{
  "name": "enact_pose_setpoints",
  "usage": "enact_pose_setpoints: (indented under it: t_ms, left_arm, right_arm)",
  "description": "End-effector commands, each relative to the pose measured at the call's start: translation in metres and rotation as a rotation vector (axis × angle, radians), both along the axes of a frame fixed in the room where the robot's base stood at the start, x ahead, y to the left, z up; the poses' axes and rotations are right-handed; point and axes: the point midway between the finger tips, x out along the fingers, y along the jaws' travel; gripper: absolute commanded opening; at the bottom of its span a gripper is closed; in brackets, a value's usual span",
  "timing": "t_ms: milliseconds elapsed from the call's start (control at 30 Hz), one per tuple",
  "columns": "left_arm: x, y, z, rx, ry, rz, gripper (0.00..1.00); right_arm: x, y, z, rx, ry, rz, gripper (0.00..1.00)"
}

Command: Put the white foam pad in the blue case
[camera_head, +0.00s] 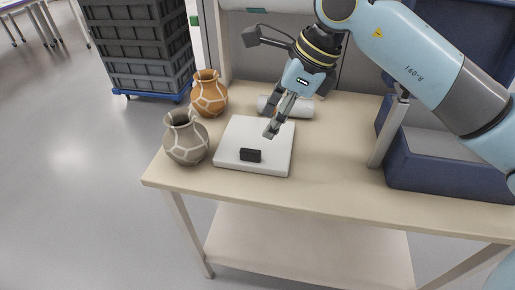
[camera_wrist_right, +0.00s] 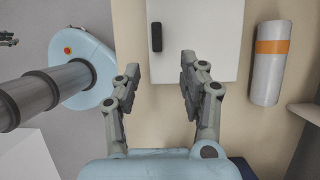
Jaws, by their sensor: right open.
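The white foam pad (camera_head: 231,140) lies flat on the table, with a small black block (camera_head: 250,155) on its near part. Pad (camera_wrist_right: 205,38) and block (camera_wrist_right: 156,37) also show at the top of the right wrist view. The blue case (camera_head: 440,180) stands on the right of the table, with a grey inside and its lid raised behind; my right arm hides part of it. My right gripper (camera_head: 277,115) is above the pad's far right part. Its fingers (camera_wrist_right: 157,88) are apart with nothing between them.
An orange vase (camera_head: 208,95) and a grey vase (camera_head: 186,143) with pale seams stand left of the pad. A white roll (camera_head: 298,108) lies behind it; the wrist view shows its orange band (camera_wrist_right: 271,47). Bare table lies between pad and case. Dark crates (camera_head: 135,45) stand beyond the table.

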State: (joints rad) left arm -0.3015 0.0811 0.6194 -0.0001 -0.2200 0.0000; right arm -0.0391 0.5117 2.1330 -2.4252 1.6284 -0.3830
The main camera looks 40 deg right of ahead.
Motion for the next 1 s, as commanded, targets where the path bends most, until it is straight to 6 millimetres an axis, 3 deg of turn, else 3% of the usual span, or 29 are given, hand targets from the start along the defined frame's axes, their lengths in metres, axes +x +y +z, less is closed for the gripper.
enact_pose_setpoints:
  t_ms: [133, 367, 633, 933, 1000]
  left_arm:
    - [-0.008, -0.011, -0.004, -0.012, 0.012, 0.005, 0.21]
    - [-0.003, -0.003, -0.005, -0.003, 0.006, 0.001, 0.21]
    - [0.003, -0.002, -0.007, -0.002, -0.004, 0.001, 0.21]
    - [0.003, -0.001, -0.007, -0.001, -0.003, 0.0, 0.21]
    - [0.002, -0.001, -0.007, -0.001, -0.003, 0.0, 0.21]
  right_arm:
    - [0.008, 0.009, -0.023, 0.007, 0.002, -0.002, 0.42]
    - [0.014, 0.015, -0.041, 0.007, 0.0, 0.0, 0.42]
    - [0.026, 0.027, -0.078, 0.007, 0.002, 0.0, 0.42]
    - [0.028, 0.028, -0.083, 0.004, 0.0, 0.001, 0.42]
    - [0.028, 0.028, -0.083, 0.004, 0.0, 0.001, 0.33]
